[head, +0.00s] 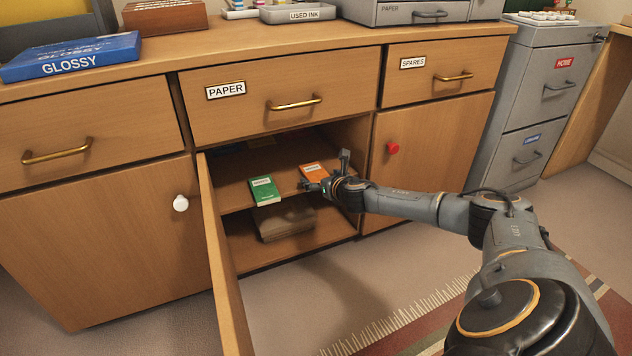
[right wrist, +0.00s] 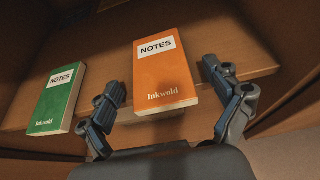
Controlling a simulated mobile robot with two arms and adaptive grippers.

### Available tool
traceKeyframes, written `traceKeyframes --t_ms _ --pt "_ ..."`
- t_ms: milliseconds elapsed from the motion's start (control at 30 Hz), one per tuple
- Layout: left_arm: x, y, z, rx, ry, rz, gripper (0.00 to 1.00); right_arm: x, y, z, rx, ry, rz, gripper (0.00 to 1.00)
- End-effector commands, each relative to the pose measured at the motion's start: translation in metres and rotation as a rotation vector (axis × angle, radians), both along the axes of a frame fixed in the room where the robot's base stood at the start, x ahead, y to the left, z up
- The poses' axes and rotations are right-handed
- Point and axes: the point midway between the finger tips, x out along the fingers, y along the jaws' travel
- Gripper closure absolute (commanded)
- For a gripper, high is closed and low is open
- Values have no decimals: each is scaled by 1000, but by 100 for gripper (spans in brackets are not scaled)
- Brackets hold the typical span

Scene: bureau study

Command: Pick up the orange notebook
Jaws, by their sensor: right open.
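The orange notebook (head: 313,171) lies flat on the upper shelf inside the open middle cupboard, near the shelf's front edge. In the right wrist view the orange notebook (right wrist: 163,75) shows a white NOTES label and lies ahead of and between my fingers. My right gripper (head: 325,174) is open at the cupboard's opening; in the right wrist view its fingers (right wrist: 163,95) stand on either side of the notebook's near end, apart from it as far as I can tell. My left gripper is in neither view.
A green notebook (head: 264,191) lies left of the orange one on the same shelf. A brown bundle (head: 285,220) sits on the compartment floor below. The cupboard door (head: 222,265) stands open on the left. The cupboard's right side wall (head: 351,150) is close to my right gripper.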

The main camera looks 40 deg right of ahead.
Motion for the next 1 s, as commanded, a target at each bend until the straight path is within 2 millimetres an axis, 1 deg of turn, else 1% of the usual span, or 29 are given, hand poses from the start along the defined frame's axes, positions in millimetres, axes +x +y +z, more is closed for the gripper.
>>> traceKeyframes --t_ms 67,267,300,367,400,467,500,567,867,1000 --pt "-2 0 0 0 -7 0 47 3 -1 -1 -1 -1 -1 9" --pt "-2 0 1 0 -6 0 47 3 -1 0 0 0 0 9" --pt "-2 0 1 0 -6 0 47 3 -1 0 0 0 0 18" --pt "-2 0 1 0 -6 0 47 3 -1 0 0 0 0 30" --pt "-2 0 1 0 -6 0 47 3 -1 0 0 0 0 38" --pt "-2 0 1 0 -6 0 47 3 -1 0 0 0 0 50" --pt "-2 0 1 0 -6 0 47 3 -1 -1 0 0 0 58" --pt "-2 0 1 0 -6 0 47 2 -1 0 0 0 0 69" --pt "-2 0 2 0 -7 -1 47 3 -1 1 0 0 -1 69" --pt "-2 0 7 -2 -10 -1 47 3 -1 6 0 0 0 69"
